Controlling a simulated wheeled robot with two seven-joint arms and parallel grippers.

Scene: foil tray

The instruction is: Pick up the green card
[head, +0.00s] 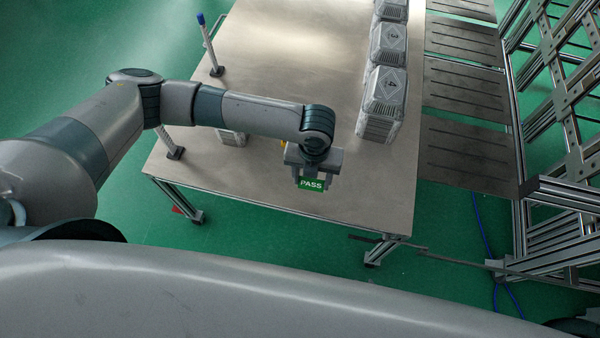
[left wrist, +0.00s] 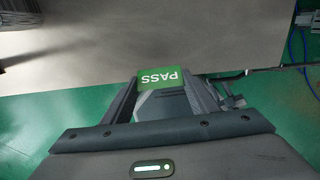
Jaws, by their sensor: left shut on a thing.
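The green card (head: 311,184) carries the white word PASS. It also shows in the left wrist view (left wrist: 160,77), where the word appears upside down. My left gripper (head: 312,180) is shut on the card, with one finger on each side of it. In the head view the card is over the near edge area of the metal table (head: 250,180). I cannot tell how high above the table it is. My right gripper is in neither view.
Several grey foil-like containers (head: 381,100) stand in a row at the table's right side. A post with a blue tip (head: 210,45) rises at the left edge. Dark slotted panels (head: 465,150) and a metal frame (head: 560,110) are to the right. The table's front right is clear.

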